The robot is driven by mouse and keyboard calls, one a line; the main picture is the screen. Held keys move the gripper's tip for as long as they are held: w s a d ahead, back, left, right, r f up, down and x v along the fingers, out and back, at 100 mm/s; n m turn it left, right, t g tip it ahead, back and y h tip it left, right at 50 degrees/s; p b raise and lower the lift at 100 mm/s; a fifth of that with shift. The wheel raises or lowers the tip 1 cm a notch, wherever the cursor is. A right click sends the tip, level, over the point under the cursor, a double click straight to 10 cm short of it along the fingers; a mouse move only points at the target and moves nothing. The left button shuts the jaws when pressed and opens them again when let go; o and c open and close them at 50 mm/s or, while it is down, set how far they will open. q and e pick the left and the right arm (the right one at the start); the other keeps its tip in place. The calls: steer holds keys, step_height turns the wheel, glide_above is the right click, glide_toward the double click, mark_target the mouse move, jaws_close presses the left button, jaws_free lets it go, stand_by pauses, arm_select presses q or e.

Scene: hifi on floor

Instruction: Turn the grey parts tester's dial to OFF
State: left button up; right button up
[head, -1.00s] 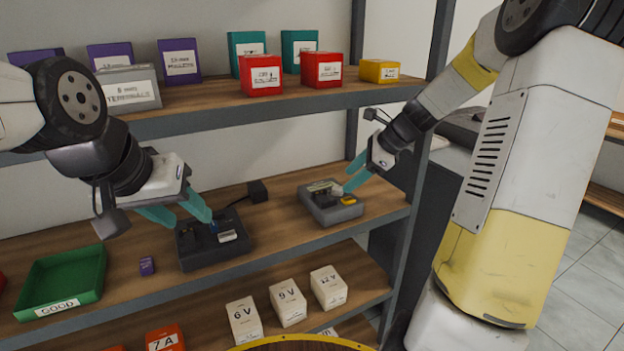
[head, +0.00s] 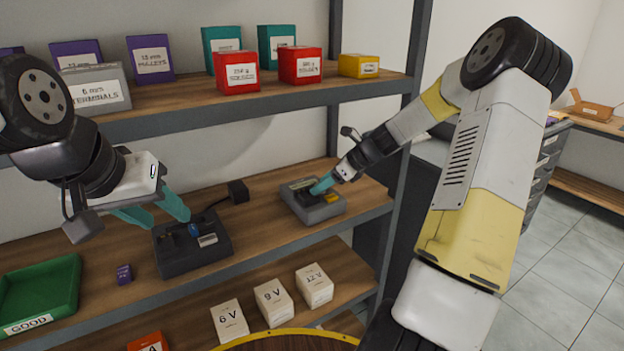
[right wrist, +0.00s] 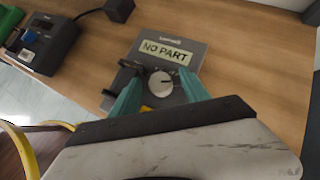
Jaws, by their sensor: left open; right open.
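The grey parts tester (head: 318,211) sits on the middle shelf, right of centre in the head view. In the right wrist view the tester (right wrist: 192,55) shows a display reading "NO PART" and a round pale dial (right wrist: 161,84). My right gripper (head: 322,186) is open over the tester; its teal fingers (right wrist: 158,92) stand on either side of the dial, and I cannot tell whether they touch it. The dial's markings are too small to read. My left gripper (head: 165,216) is open, above and beside the dark device (head: 185,256) with a blue part.
A black adapter block (head: 238,191) lies behind the dark device. A small purple box (head: 124,274) and a green GOOD tray (head: 40,290) are to the left. The upper shelf (head: 200,105) overhangs with boxes. A shelf post (head: 397,200) stands right of the tester.

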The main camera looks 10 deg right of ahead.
steer(key=shift+c, duration=0.2)
jaws_close()
steer(key=shift+w+n, duration=0.1)
steer(key=shift+n, duration=0.3)
steer(key=n+g+y, duration=0.1)
steer(key=n+g, duration=0.1)
steer(key=shift+w+n, duration=0.15)
steer(key=shift+n, duration=0.25)
steer(key=n+g, duration=0.3)
steer(key=n, duration=0.1)
steer(key=shift+w+n+g+y, duration=0.2)
steer(key=shift+n+g+y, duration=0.1)
steer(key=shift+g+y, duration=0.1)
steer(key=n+g+h, duration=0.1)
steer(key=n+g, duration=0.2)
steer(key=n, duration=0.1)
steer(key=shift+w, duration=0.15)
steer(key=shift+a+n+g+h, duration=0.1)
steer(key=shift+n+g+h, duration=0.6)
steer(key=shift+n+g, duration=0.8)
steer(key=shift+n, duration=0.5)
